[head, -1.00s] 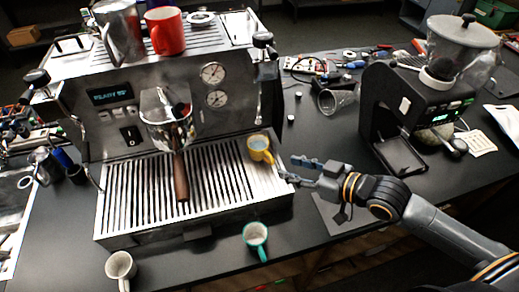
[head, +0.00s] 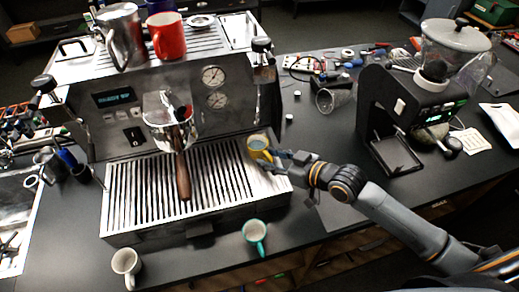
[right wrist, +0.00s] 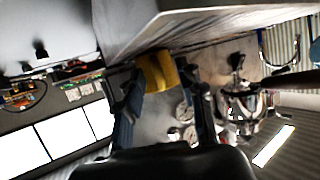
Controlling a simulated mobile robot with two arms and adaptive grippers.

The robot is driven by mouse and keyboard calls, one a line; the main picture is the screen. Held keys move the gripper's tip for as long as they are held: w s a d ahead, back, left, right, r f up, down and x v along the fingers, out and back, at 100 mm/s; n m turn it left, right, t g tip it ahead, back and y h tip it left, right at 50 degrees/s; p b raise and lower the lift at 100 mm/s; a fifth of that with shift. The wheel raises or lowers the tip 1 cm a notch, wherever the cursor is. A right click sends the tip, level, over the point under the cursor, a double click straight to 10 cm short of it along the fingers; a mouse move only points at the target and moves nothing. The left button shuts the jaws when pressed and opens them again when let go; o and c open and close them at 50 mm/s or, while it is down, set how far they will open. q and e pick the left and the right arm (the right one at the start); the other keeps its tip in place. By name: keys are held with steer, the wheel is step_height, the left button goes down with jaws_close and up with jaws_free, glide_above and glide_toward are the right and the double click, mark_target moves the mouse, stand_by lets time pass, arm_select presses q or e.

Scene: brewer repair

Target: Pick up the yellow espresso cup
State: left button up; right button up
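The yellow espresso cup (head: 258,147) stands upright on the right part of the espresso machine's drip tray (head: 138,212). My right gripper (head: 276,158) is at the right side of the cup, its fingers pointing left. In the right wrist view the cup (right wrist: 157,72) shows between the tips of the spread fingers of my right gripper (right wrist: 163,85). The fingers look open; whether one touches the cup I cannot tell. Part of the cup's near right side is hidden by the fingers in the head view. My left gripper is not in view.
A portafilter with a brown handle (head: 183,178) hangs left of the cup. A teal-and-white cup (head: 255,235) and a white cup (head: 126,264) stand on the counter in front. A red mug (head: 166,36) sits on the machine. A grinder (head: 410,110) stands at right.

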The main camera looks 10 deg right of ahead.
jaws_close()
